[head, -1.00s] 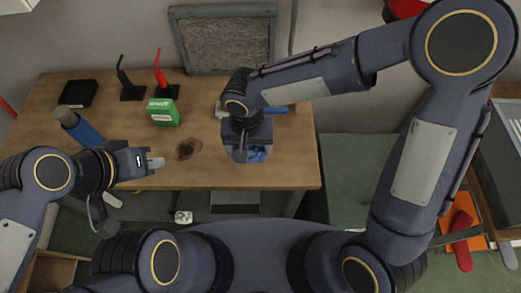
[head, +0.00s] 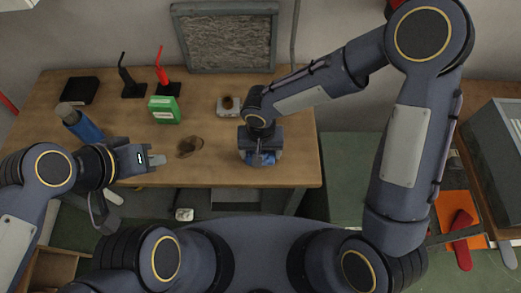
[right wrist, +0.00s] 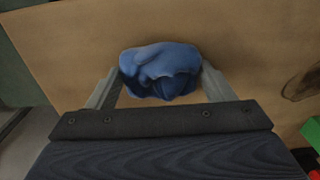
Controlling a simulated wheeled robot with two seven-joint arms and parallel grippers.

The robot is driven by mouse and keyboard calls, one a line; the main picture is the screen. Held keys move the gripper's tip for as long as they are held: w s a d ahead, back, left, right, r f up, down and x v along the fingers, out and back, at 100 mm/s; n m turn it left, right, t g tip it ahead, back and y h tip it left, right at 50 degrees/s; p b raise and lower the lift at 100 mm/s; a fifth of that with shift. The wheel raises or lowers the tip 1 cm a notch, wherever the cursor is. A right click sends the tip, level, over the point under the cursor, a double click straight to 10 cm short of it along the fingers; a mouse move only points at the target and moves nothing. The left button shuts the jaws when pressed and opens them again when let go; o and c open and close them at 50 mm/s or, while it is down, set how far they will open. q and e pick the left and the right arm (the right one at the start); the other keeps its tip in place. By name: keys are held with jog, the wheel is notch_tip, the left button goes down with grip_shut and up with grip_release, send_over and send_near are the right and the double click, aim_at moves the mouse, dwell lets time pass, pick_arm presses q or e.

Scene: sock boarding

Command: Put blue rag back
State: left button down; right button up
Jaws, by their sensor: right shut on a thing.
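The blue rag (head: 276,156) is a crumpled bundle near the front right part of the wooden table (head: 300,145). My right gripper (head: 262,160) points down over it and is shut on it. In the right wrist view the rag (right wrist: 162,72) sits between the two fingers, touching them. I cannot tell whether it rests on the table or hangs just above it. My left gripper (head: 157,160) is over the table's front left part, apart from the rag. Its fingers are seen from the side, so their opening is unclear.
A brown stain (head: 188,147) lies between the grippers. Behind stand a green box (head: 165,110), a small white tray with a brown thing (head: 230,106), red (head: 163,72) and black (head: 124,75) stands, and a blue cylinder (head: 85,128). The table's right front corner is clear.

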jog(key=o, duration=0.9)
notch_tip(320, 180, up, 12)
jog(key=s+d+r+t+y, duration=0.15)
jog(key=d+r, duration=0.45)
jog(key=d, duration=0.7)
jog(key=shift+s+d+r+m+t+y+p, duration=0.1)
jog(key=shift+s+d+r+m+t+y, duration=0.45)
jog(key=shift+s+d, duration=0.95)
jog(key=shift+s+d+m+t+y+p, duration=0.15)
jog(key=shift+s+d+t, duration=0.8)
jog(key=shift+s, duration=0.95)
jog(key=shift+s+d+r+m+t+y+p, duration=0.1)
jog(key=shift+s+d+r+m+t+y, duration=0.3)
jog(key=shift+s+d, duration=1.15)
jog(key=shift+s+a+f+n, duration=0.1)
jog(key=shift+s+a+n, duration=0.1)
jog(key=shift+n, duration=0.1)
